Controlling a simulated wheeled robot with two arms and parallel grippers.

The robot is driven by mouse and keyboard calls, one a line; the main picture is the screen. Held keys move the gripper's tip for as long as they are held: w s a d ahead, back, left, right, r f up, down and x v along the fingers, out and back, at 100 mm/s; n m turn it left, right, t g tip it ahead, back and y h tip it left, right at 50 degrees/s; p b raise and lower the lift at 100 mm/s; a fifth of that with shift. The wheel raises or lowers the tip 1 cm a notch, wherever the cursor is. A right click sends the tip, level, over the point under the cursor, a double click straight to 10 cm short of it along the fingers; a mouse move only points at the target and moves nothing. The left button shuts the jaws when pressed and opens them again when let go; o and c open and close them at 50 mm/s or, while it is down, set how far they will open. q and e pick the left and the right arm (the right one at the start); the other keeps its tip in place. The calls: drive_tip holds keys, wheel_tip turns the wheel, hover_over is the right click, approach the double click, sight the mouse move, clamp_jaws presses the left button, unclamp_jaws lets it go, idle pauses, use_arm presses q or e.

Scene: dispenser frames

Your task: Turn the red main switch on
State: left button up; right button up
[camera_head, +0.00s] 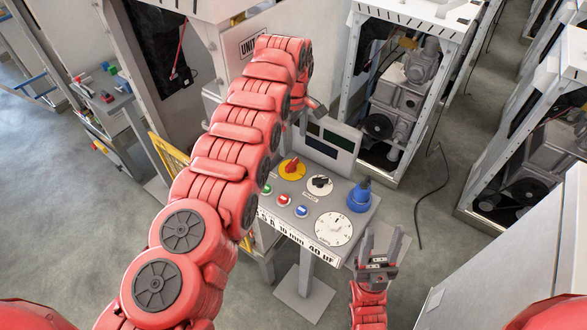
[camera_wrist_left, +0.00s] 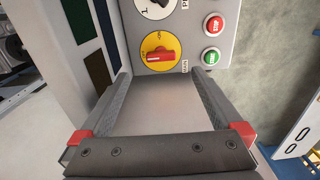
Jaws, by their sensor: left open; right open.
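The red main switch (camera_head: 292,166) is a red handle on a round yellow plate on the sloped grey control panel. In the left wrist view the red switch (camera_wrist_left: 161,56) shows upright of the panel's lower part, its handle lying crosswise in the picture. My left gripper (camera_head: 316,110) is above and behind the panel, partly hidden by my red arm. In the left wrist view my left gripper (camera_wrist_left: 160,77) is open, with its fingers apart and the switch beyond and between their tips. It holds nothing. My right gripper (camera_head: 382,240) is open and empty, right of the panel's front corner.
Beside the switch are a black-and-white selector (camera_head: 320,184), green, red and blue buttons (camera_head: 284,199), a white dial (camera_head: 333,229) and a blue knob (camera_head: 360,196). A dark-windowed display (camera_head: 328,139) stands behind. A machine cabinet (camera_head: 400,85) is at the back right.

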sight(293, 163)
use_arm(q)
wheel_tip(293, 163, down, 9)
drive_tip(key=b, duration=0.7)
drive_tip(key=shift+s, duration=0.1)
drive_tip(key=shift+c, duration=0.2)
drive_tip(key=c, duration=1.3)
drive_tip(key=shift+c, duration=0.2)
